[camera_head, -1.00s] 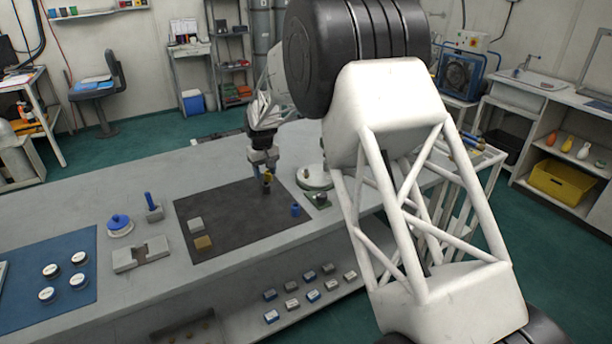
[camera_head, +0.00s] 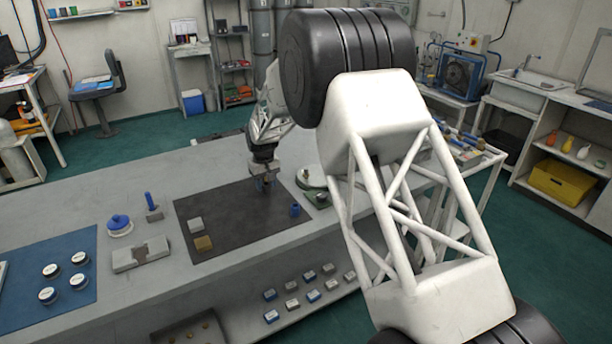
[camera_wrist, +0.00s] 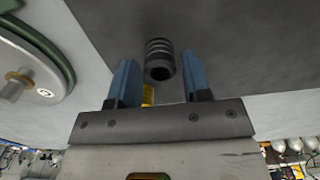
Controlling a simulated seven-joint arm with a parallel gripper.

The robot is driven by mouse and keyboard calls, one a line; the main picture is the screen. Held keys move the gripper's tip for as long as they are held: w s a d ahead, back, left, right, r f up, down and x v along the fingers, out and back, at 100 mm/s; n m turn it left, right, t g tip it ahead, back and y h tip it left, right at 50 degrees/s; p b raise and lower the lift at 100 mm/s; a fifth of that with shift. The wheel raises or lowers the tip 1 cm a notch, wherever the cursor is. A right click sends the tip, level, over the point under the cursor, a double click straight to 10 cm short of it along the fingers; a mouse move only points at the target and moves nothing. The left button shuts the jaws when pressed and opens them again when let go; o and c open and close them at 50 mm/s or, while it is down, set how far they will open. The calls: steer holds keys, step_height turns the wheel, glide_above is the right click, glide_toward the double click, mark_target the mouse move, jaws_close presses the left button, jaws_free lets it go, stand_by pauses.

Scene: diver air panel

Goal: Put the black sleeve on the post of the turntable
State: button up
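The black sleeve (camera_wrist: 160,59) is a short ridged cylinder with an open bore, in the wrist view over the dark mat (camera_wrist: 225,35). My gripper (camera_wrist: 160,78) is open, with its two blue fingers apart and the sleeve showing in the gap near their tips. Clear space shows on both sides of the sleeve, so it is not gripped. In the head view my gripper (camera_head: 264,184) is low over the mat's far right part and hides the sleeve.
In the head view a blue cylinder (camera_head: 295,210) stands near the mat's right corner. Grey (camera_head: 195,225) and tan (camera_head: 204,243) blocks lie at its left. A blue knob (camera_head: 119,222) and grey block (camera_head: 140,254) are farther left. The mat's middle is clear.

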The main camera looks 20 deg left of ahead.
steer(key=c, duration=0.6)
steer(key=shift+r, duration=0.25)
steer(key=shift+r, duration=1.4)
steer(key=shift+r, duration=0.25)
steer(key=w+d+r, duration=0.9)
steer(key=d, duration=0.3)
steer(key=shift+w, duration=0.15)
